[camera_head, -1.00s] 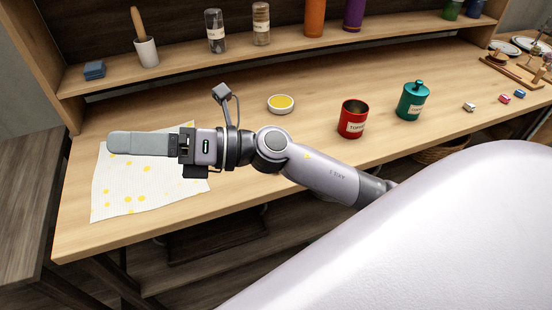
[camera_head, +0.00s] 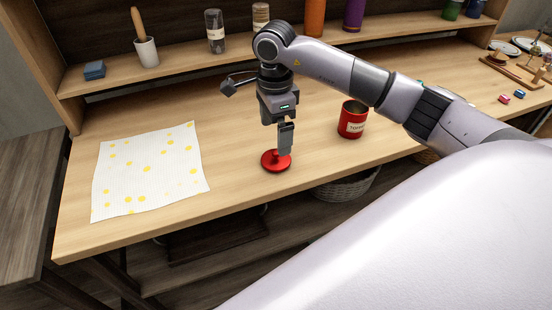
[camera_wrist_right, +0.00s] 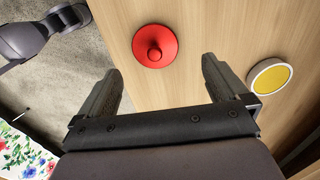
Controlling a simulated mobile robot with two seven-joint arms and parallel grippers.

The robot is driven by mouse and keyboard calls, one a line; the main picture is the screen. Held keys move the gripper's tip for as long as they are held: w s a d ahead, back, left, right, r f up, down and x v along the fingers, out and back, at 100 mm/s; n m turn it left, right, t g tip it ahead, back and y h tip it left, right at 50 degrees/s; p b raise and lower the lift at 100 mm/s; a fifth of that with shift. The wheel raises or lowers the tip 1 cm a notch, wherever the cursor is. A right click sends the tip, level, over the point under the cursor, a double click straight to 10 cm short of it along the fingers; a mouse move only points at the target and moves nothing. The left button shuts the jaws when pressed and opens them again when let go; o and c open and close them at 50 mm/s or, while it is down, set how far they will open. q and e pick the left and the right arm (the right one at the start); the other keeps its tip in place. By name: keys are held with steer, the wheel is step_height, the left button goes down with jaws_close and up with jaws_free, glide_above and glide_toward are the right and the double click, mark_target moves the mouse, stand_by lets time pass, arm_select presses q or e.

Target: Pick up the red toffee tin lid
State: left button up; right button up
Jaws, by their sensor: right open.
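The red toffee tin lid (camera_head: 276,161) lies flat on the table with its round knob up. It also shows in the right wrist view (camera_wrist_right: 155,46), beyond the fingertips. The red toffee tin (camera_head: 352,119) stands open to the right of the lid. My right gripper (camera_head: 285,145) points down just above the lid, its fingers close to the knob in the head view. In the right wrist view its two fingers (camera_wrist_right: 160,77) are spread wide with nothing between them. My left gripper is not in view.
A white cloth with yellow dots (camera_head: 150,171) lies on the left. A bowl with yellow contents (camera_wrist_right: 270,77) sits near one finger in the wrist view. The table's front edge is close to the lid. A shelf with jars (camera_head: 215,31) runs along the back.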

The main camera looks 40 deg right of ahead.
mark_target(276, 152)
steer(key=f, duration=0.4)
steer(key=f+p, duration=0.1)
steer(key=f, duration=0.1)
steer(key=shift+s+a+f, duration=0.1)
steer(key=shift+s+f, duration=0.15)
steer(key=shift+s, duration=0.1)
steer(key=c, duration=1)
